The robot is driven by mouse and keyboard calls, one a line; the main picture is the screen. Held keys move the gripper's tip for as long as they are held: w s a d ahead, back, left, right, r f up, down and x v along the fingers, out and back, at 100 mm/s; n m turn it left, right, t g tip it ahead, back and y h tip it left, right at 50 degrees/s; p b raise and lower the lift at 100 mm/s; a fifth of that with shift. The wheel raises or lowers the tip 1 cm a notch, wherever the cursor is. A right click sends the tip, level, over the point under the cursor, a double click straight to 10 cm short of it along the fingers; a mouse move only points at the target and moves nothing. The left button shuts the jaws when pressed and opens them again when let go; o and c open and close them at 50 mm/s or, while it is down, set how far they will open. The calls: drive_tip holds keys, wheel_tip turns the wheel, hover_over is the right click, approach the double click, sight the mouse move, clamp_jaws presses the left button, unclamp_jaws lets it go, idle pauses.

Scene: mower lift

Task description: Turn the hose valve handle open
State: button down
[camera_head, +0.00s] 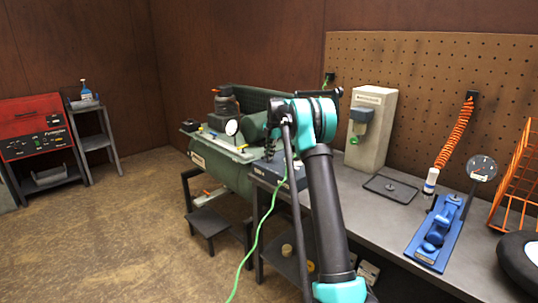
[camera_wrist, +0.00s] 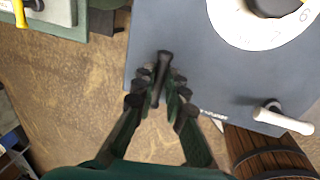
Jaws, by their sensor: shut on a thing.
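A short dark handle (camera_wrist: 164,62) sits near the edge of a blue-grey box (camera_wrist: 185,35) in the wrist view. It looks like the hose valve handle, though no label on it can be read. My gripper (camera_wrist: 163,84) is shut on it, with one finger on each side. The fingers hide part of the handle and its base. In the head view the blue-grey box (camera_head: 283,182) stands at the left end of the workbench, partly behind my arm. A green hose (camera_head: 254,240) hangs down near it. My gripper is hard to make out there against the dark background.
A white numbered dial (camera_wrist: 258,35) and a white-handled lever (camera_wrist: 286,122) are on the box near my gripper. A green compressor (camera_head: 222,165) stands to the left. A grey dispenser (camera_head: 371,125), a blue tool (camera_head: 437,232) and an orange coil (camera_head: 456,133) are on the right.

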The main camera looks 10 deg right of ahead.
drive_tip(key=c, duration=1.6)
unclamp_jaws()
drive_tip(key=shift+r, duration=0.15)
drive_tip(key=r, duration=0.3)
drive_tip(key=s+d+r, duration=0.1)
drive_tip(key=r, duration=0.7)
drive_tip(key=shift+s+d+r, duration=0.15)
drive_tip(key=shift+s+r, duration=0.1)
drive_tip(key=shift+s, duration=0.15)
drive_tip(key=s+f+m, duration=0.7)
drive_tip(key=s+m, duration=0.1)
drive_tip(key=s, duration=1)
drive_tip(key=s+d+f+m+t+h, duration=0.1)
drive_tip(key=s+f+m, duration=0.7)
drive_tip(key=s, duration=1)
drive_tip(key=s+d+f+m+t, duration=0.1)
drive_tip(key=s+f+m, duration=0.6)
drive_tip(key=s, duration=1.1)
drive_tip(key=shift+s+f+m, duration=0.15)
drive_tip(key=shift+f+m, duration=0.05)
drive_tip(key=shift+m, duration=0.4)
drive_tip(key=shift+s+f+m, duration=0.1)
drive_tip(key=shift+f+m, duration=0.1)
drive_tip(key=shift+m, duration=0.4)
